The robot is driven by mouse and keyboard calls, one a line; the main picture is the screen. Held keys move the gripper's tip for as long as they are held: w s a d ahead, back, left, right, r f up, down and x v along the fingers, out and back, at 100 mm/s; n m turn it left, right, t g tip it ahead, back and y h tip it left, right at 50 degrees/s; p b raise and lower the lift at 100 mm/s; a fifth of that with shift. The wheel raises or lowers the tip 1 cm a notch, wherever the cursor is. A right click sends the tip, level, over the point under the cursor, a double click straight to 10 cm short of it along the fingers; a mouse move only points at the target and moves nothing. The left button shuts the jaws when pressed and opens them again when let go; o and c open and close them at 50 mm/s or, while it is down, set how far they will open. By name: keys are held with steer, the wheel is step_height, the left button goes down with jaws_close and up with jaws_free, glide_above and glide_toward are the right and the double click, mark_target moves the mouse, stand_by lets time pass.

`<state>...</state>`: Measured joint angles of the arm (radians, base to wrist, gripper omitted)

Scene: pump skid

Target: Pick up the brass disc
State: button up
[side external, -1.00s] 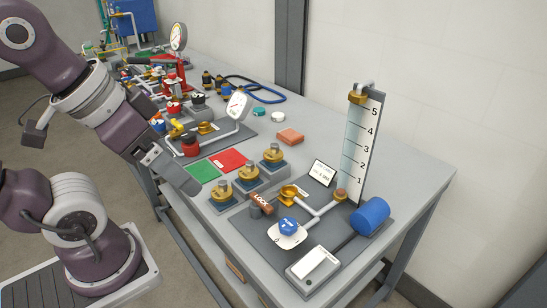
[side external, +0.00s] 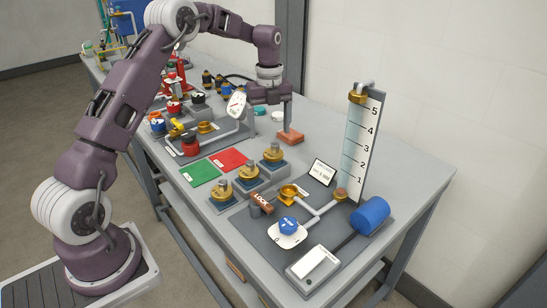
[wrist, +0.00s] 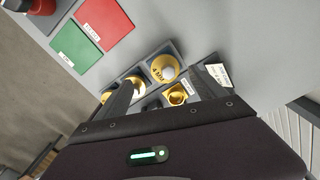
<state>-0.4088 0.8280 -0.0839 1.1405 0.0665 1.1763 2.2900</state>
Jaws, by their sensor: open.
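In the wrist view, a brass disc marked "4 MM" (wrist: 164,68) shows between my fingers, with another disc (wrist: 133,86) by the left finger. My gripper (side external: 270,117) is open and empty, pointing down above the table, beyond the far disc. In the wrist view my gripper (wrist: 163,88) shows both fingers apart. Which disc is meant cannot be told.
A salmon block (side external: 290,138) lies just by my gripper in the side view.

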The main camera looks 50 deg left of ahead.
mark_target(273, 144)
steer(key=f, duration=0.4)
steer(key=d+f, duration=0.1)
steer(key=f, duration=0.1)
steer(key=shift+w+f, duration=0.2)
steer(key=shift+f, duration=0.1)
steer(key=c, duration=1.6)
